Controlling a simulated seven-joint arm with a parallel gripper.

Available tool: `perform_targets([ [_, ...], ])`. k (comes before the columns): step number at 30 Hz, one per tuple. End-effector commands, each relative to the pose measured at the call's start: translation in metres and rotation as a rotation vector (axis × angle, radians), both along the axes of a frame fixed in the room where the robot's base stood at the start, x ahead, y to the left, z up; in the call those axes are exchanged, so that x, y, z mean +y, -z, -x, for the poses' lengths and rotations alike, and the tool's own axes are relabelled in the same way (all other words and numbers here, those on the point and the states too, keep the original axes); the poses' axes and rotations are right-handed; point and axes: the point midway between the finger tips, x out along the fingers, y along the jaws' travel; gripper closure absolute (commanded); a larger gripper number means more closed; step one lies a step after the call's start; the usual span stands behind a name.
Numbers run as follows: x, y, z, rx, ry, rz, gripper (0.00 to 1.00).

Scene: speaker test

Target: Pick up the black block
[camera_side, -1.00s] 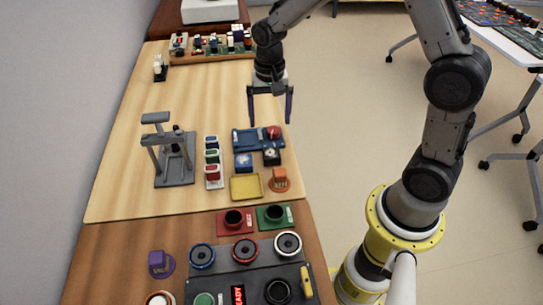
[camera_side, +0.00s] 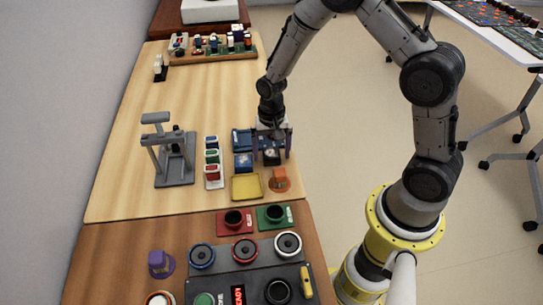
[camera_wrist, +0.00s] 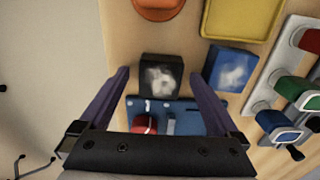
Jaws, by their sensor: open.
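The black block (camera_wrist: 160,76) has a pale smudged mark on its top. In the wrist view it lies between and just beyond the fingertips of my gripper (camera_wrist: 167,73). In the side view the black block (camera_side: 271,157) shows between the fingers of my gripper (camera_side: 271,155), which points down over it. The jaws are open, with a finger on either side and gaps to the block in the wrist view. A blue block (camera_wrist: 230,68) with a similar pale mark stands close by, outside one finger.
A blue panel with a red knob (camera_wrist: 145,124) lies under my gripper. A yellow tray (camera_side: 246,187) and an orange piece (camera_side: 279,180) are nearby. A rack of coloured pieces (camera_side: 213,162) and a grey stand (camera_side: 174,160) are to the left. The table edge is close on the right.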

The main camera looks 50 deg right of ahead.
Motion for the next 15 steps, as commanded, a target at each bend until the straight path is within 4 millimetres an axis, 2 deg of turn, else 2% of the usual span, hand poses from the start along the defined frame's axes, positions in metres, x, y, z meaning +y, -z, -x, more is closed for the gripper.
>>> perform_targets([
  [8,0.0000,0.0024,-0.0004,-0.001,0.000,0.000,0.04],
  [15,0.0001,0.0022,-0.0004,-0.001,0.000,0.000,0.47],
])
